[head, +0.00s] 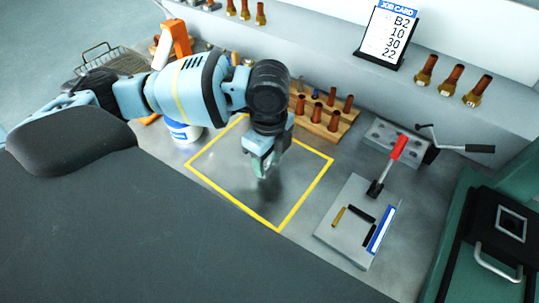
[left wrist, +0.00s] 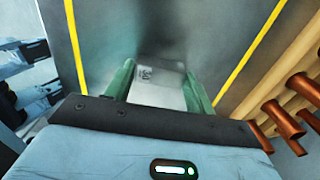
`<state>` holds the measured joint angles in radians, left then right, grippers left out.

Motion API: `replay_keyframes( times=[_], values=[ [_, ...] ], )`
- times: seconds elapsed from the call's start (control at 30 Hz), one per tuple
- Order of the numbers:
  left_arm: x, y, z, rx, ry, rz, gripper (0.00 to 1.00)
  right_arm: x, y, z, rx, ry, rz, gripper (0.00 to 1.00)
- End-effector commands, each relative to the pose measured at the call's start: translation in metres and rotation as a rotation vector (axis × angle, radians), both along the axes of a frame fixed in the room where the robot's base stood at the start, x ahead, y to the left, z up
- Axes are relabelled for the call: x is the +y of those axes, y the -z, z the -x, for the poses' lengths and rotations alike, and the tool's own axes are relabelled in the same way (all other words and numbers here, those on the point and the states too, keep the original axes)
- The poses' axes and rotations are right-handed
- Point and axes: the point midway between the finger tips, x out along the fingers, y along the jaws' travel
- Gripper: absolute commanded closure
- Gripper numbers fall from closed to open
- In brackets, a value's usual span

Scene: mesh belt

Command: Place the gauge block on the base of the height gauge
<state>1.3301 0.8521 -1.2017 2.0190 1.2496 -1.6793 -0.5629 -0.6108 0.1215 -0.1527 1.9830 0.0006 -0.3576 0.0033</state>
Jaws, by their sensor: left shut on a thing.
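The gauge block (left wrist: 160,92) is a silver-grey piece with a small dark marking, between the green fingers of my left gripper in the left wrist view. My left gripper (head: 264,170) is shut on it, pointing down over the yellow-outlined area of the bench in the head view. The fingers mostly hide the block there. I cannot pick out the height gauge with certainty; an orange upright (head: 178,38) at the back left is partly hidden behind my left arm. My right gripper is not in view.
A wooden rack of brown pegs (head: 325,118) stands behind the yellow outline (head: 309,193). To the right are a grey plate (head: 335,236) with small bars and a red-handled lever (head: 398,148). A white and blue tub (head: 182,131) is left. A green machine (head: 447,246) borders the right.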

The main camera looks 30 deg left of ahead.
Motion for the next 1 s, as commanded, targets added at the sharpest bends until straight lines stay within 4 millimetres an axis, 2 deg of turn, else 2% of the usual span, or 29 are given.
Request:
replay_keyframes(
  times=[0.23, 0.27, 0.43, 0.77, 0.87, 1.0],
  values=[
    [0.0, 0.001, 0.0, -0.002, 0.0, 0.0, 0.79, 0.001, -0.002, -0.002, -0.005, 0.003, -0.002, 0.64],
    [0.0, 0.002, 0.0, -0.001, 0.0, 0.0, 0.45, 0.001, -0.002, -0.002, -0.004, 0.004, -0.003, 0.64],
    [0.0, 0.002, 0.0, -0.001, 0.0, 0.0, 0.24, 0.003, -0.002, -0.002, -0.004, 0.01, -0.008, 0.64],
    [0.0, -0.001, 0.0, -0.002, 0.0, 0.0, 0.24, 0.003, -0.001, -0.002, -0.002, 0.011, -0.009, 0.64],
    [0.0, -0.01, -0.001, -0.004, -0.001, -0.001, 0.24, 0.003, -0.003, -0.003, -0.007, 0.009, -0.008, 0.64],
    [0.0, -0.036, -0.001, -0.008, 0.0, 0.001, 0.24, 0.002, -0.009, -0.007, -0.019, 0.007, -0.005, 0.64]
  ],
)
